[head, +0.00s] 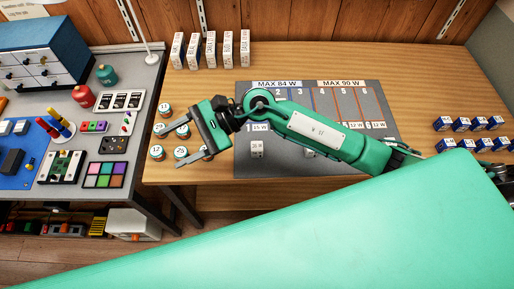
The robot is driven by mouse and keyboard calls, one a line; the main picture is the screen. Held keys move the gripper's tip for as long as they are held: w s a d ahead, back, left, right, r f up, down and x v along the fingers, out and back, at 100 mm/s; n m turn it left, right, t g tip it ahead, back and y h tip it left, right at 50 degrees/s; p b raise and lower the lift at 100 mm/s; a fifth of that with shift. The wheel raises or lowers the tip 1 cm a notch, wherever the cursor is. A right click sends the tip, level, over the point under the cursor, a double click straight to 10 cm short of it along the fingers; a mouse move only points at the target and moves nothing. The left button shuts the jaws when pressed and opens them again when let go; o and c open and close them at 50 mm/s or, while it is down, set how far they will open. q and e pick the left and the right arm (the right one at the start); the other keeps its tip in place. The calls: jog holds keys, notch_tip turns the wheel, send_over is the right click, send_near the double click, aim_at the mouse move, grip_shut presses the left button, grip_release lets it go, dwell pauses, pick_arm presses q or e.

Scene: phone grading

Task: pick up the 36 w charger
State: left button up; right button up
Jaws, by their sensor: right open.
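Small white charger blocks are on the grey mat (375,103). One block (256,149) sits near the mat's front edge, left of centre, but its label is too small to read surely. Another block (307,153) shows partly behind my right arm. Blocks further back read 15 W (260,127) and 12 W (378,125). I cannot tell which is the 36 W charger. My right gripper (171,146) is open and empty, left of the mat above the small numbered tins. My right arm covers part of the mat. My left gripper is not in view.
Several numbered tins (157,152) stand at the table's left edge, around my right gripper's fingers. Upright white boxes (211,50) stand at the back. Blue-and-white boxes (461,124) are at the right. A grey bench (128,75) with drawers and parts adjoins on the left.

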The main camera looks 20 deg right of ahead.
jog(key=w+d+f+n+h, duration=0.2)
jog(key=d+f+n+h, duration=0.3)
jog(key=f+h, duration=0.1)
jog(key=n+t+h, duration=0.1)
jog(key=n+h, duration=0.3)
jog(key=h, duration=0.5)
send_near(257, 143)
notch_tip(257, 143, down, 5)
jog(key=shift+s+a+f+p, duration=0.15)
jog(key=shift+a+f+p, duration=0.05)
jog(key=shift+p, duration=1.05)
notch_tip(257, 143, down, 4)
jog(key=p, duration=0.2)
jog(key=shift+s+f+p, duration=0.1)
jog(key=shift+f+p, duration=0.1)
jog(key=shift+p, duration=0.15)
jog(key=shift+f, duration=0.45)
jog(key=shift+c, duration=0.2)
jog(key=c, duration=1.1)
